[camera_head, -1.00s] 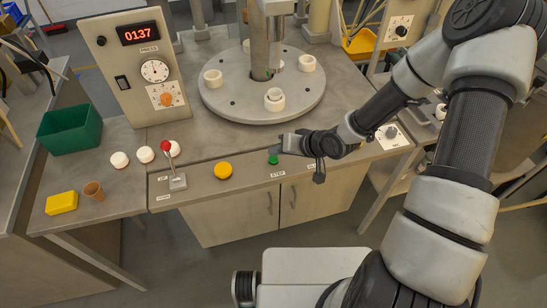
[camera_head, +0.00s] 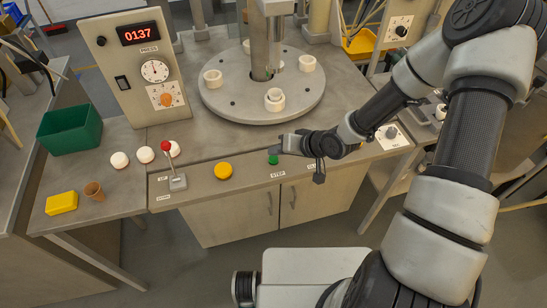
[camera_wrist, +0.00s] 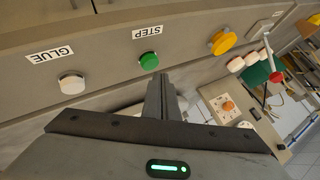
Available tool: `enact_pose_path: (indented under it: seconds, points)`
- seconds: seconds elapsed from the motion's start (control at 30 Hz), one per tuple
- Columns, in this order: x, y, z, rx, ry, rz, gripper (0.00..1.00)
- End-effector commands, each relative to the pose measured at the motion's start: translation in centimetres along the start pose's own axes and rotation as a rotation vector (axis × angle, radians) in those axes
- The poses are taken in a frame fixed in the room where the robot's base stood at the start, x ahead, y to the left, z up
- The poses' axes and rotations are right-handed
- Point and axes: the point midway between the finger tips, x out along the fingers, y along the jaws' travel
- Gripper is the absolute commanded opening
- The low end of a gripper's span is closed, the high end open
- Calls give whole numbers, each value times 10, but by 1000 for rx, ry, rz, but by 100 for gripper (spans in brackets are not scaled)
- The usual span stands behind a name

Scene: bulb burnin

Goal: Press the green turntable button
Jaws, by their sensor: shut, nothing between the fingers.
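The green button (camera_head: 273,160) sits on the front ledge of the bench, below the round grey turntable (camera_head: 235,107). In the wrist view the green button (camera_wrist: 149,61) is beside a label reading STEP. My gripper (camera_head: 277,149) is just above and behind the green button in the head view. In the wrist view its fingers (camera_wrist: 163,84) are shut and empty, with their tips just below the button in the picture. A small gap shows there; I cannot tell the exact height of the fingertips over the button.
A yellow button (camera_head: 223,170) and a red-knobbed lever (camera_head: 177,182) are to the left on the ledge. A white button (camera_wrist: 72,83) labelled GLUE is on the other side. A panel (camera_head: 130,65) reading 0137, a green bin (camera_head: 70,138) and a yellow block (camera_head: 62,203) stand left.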

Motion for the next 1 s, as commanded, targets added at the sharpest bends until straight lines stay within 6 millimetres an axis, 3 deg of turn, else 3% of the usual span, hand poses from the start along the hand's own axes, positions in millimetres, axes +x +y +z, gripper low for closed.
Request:
enact_pose_path:
  seconds: [1.0]
  points:
    - [6,4,4,0,0,0,0]
